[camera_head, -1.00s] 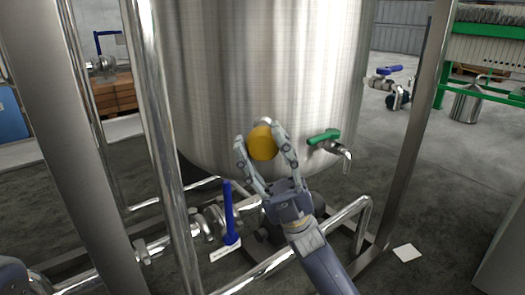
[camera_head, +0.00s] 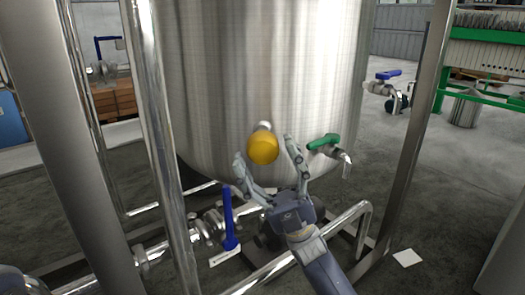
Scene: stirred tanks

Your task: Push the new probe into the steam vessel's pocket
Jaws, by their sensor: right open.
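The steam vessel (camera_head: 260,80) is the large brushed-steel tank in the middle of the head view. The probe shows as an orange-yellow round head (camera_head: 263,148) at the tank's lower front wall. A short pale metal collar (camera_head: 263,127) shows just above and behind the head, at the wall; the probe's stem and the inside of the pocket are hidden. My right gripper (camera_head: 266,154) is open just below the head, with one finger to each side and a gap between fingers and head. The left gripper is not in view.
A green-handled tap (camera_head: 325,142) juts from the tank just right of my right gripper. A blue-handled valve (camera_head: 228,220) and steel pipes lie low on the left. Steel legs stand on both sides. A white sheet (camera_head: 407,257) lies on the floor.

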